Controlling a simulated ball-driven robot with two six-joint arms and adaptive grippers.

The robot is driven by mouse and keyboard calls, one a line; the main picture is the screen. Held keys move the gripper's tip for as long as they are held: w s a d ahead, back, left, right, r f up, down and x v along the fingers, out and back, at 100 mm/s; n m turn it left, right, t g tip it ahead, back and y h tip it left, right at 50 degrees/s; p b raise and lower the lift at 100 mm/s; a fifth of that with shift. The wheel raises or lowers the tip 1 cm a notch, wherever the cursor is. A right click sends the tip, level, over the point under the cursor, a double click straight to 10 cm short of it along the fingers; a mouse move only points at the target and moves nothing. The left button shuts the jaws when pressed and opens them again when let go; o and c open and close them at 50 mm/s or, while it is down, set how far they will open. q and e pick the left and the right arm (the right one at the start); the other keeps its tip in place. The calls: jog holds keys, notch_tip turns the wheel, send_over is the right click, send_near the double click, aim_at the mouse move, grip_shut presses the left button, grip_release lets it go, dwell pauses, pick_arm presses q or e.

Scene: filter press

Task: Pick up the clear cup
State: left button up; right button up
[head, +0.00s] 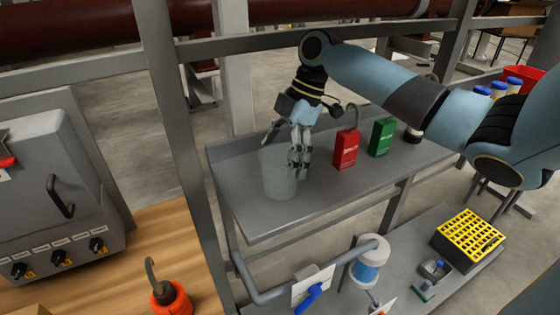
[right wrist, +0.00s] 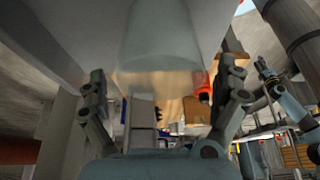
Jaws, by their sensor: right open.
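The clear cup (head: 279,174) stands upright on the grey metal table (head: 325,198), near its left end. In the right wrist view the cup (right wrist: 160,38) fills the upper middle, ahead of and between the two fingers. My right gripper (head: 296,160) is at the cup's right side in the head view and partly overlaps it. In the right wrist view my right gripper (right wrist: 163,100) has its fingers spread apart. I cannot tell whether a finger touches the cup.
A red padlock (head: 346,149) and a green padlock (head: 381,137) stand on the table to the right of the cup. A grey post (head: 180,130) rises left of the table. A lower shelf carries a yellow rack (head: 468,238). The table's front middle is clear.

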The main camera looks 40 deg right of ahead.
jog(key=shift+a+f, duration=0.15)
jog(key=shift+f, duration=0.25)
jog(key=c, duration=1.3)
jog(key=shift+o, duration=0.2)
jog(key=shift+r, duration=0.1)
